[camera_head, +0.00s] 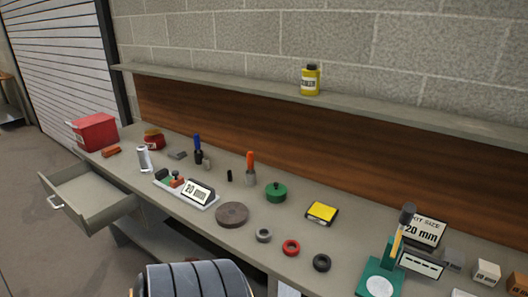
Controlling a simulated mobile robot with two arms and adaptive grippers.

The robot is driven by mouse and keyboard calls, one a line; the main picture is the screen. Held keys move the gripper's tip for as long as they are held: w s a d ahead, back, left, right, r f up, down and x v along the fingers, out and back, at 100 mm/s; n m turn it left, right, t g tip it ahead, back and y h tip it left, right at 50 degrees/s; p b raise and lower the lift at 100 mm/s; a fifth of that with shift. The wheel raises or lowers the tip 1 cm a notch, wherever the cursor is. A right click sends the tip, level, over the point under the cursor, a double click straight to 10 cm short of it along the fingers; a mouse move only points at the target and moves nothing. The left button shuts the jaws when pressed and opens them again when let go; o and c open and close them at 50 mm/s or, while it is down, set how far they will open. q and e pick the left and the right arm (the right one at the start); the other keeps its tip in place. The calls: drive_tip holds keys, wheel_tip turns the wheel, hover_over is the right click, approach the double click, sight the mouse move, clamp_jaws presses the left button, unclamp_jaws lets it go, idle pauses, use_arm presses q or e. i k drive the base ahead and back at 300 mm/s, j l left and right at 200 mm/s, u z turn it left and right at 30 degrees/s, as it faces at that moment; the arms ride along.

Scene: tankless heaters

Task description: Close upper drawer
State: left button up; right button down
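A grey-green drawer (118,208) under the left part of the workbench (330,228) stands pulled out toward the lower left. Its inside looks empty. A pale bar handle (55,202) sits on its front panel. Only this one drawer shows open; whether another lies below it I cannot tell. Neither of my grippers is in view.
A dark ribbed shape fills the bottom centre, in front of the bench. The bench top holds a red box (95,132), a white canister (144,158), a brown disc (232,214) and a green press stand (383,276). Open floor (40,245) lies left of the drawer.

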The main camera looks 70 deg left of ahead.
sight(92, 202)
drive_tip(key=u, duration=3.65)
drive_tip(key=z, duration=0.2)
drive_tip(key=i+j+z, duration=0.25)
drive_tip(key=i+z, duration=0.15)
drive_tip(key=i+j+z, duration=0.35)
